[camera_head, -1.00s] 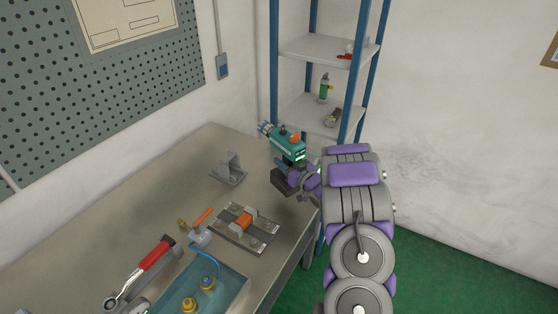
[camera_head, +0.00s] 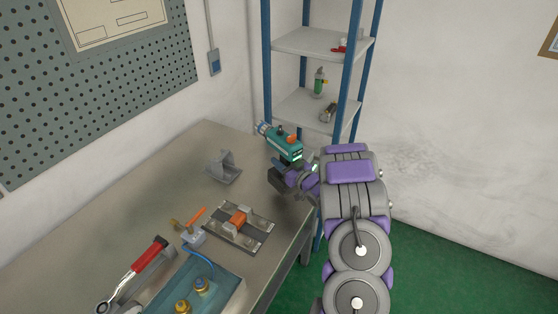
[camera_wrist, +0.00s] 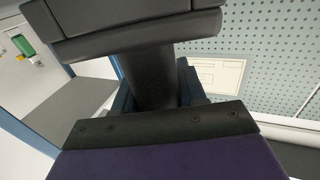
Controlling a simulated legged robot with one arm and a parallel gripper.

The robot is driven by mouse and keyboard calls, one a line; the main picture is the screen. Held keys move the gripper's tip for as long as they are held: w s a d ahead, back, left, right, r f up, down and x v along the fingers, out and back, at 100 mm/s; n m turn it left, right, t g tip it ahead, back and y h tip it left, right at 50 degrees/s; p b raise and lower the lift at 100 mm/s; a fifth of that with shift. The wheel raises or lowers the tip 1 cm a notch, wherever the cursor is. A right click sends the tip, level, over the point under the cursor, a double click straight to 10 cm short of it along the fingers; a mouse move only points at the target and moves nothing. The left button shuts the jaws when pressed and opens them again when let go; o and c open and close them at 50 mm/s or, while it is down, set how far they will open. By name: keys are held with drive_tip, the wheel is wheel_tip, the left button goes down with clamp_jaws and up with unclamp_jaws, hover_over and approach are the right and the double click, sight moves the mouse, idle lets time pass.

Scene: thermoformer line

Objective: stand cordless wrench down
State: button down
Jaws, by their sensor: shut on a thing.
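The cordless wrench (camera_head: 284,145) has a teal body with an orange part on top and a dark base. It is at the far right end of the workbench, close to the shelf. My gripper (camera_head: 293,176) is shut on its dark grip. In the wrist view the dark handle of the cordless wrench (camera_wrist: 150,75) fills the middle, with the jaw edge (camera_wrist: 165,122) in front of it. The wrench looks roughly upright, with its dark base low near the bench. Whether the base touches the bench top cannot be told.
The bench (camera_head: 130,195) holds a grey bracket (camera_head: 224,168), a fixture plate with an orange block (camera_head: 238,226), a valve piece (camera_head: 192,233), a red-handled ratchet (camera_head: 146,257) and a blue tray (camera_head: 232,283). A blue-post shelf (camera_head: 303,105) stands behind. Bare bench lies left of the bracket.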

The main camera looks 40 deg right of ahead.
sight(279, 174)
drive_tip(key=shift+d+f, duration=0.6)
drive_tip(key=shift+f, duration=0.3)
drive_tip(key=shift+a+f+b, duration=0.2)
drive_tip(key=shift+f+b, duration=0.15)
drive_tip(key=shift+b, duration=0.05)
drive_tip(key=shift+a+f, duration=0.4)
drive_tip(key=shift+a, duration=0.4)
drive_tip(key=shift+a+f+b, duration=0.35)
drive_tip(key=shift+b, duration=0.05)
drive_tip(key=shift+d+f, duration=0.25)
drive_tip(key=shift+d, duration=0.35)
drive_tip(key=shift+d+f, duration=0.2)
drive_tip(key=shift+d, duration=0.35)
drive_tip(key=shift+a+r, duration=0.15)
drive_tip(key=shift+a, duration=0.85)
drive_tip(key=shift+d+f, duration=0.25)
drive_tip(key=shift+d, duration=0.2)
drive_tip(key=c, duration=0.8)
unclamp_jaws()
drive_tip(key=shift+d+f, duration=0.1)
drive_tip(key=shift+d, duration=0.3)
drive_tip(key=shift+o, duration=1.2)
drive_tip(key=shift+a, duration=0.3)
drive_tip(key=shift+s+a, duration=0.1)
drive_tip(key=shift+a, duration=0.3)
drive_tip(key=shift+s+d, duration=0.1)
drive_tip(key=shift+s, duration=0.2)
drive_tip(key=s+p, duration=0.1)
drive_tip(key=s, duration=1.5)
drive_tip(key=shift+s, duration=0.3)
